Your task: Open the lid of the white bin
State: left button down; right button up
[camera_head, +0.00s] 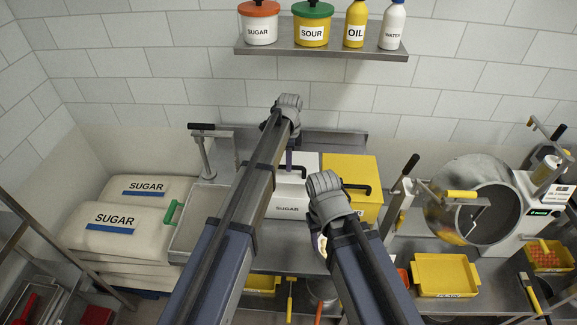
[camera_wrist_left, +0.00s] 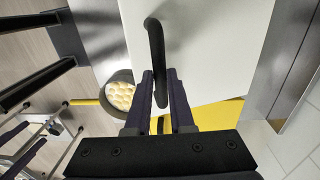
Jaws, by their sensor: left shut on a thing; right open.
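The white bin (camera_head: 287,200), labelled SUGAR, stands on the steel counter, partly hidden behind my left arm. Its white lid (camera_wrist_left: 215,45) has a black bar handle (camera_wrist_left: 155,50) and fills much of the left wrist view. In the head view, the lid (camera_head: 307,160) appears to lie on the bin, though its edges are partly hidden. My left gripper (camera_wrist_left: 160,95) is shut on the handle. It also shows in the head view (camera_head: 289,160), coming down from above. My right gripper (camera_head: 325,200) is open at the bin's right; its fingertips are mostly hidden.
A yellow bin (camera_head: 352,170) with a black handle stands directly right of the white bin. A bowl of pale pieces (camera_wrist_left: 118,92) is close by. Sugar sacks (camera_head: 125,222) lie left, a steel drum machine (camera_head: 485,210) right. A shelf (camera_head: 320,50) with containers hangs above.

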pick_arm(q)
jog(key=w+r+p, duration=0.4)
jog(key=w+r, duration=0.1)
jog(key=shift+r, duration=0.35)
pick_arm(e)
jog(key=shift+s+r, duration=0.15)
jog(key=shift+r, duration=1.25)
jog(key=shift+s+r, duration=0.15)
jog(key=shift+r, duration=1.2)
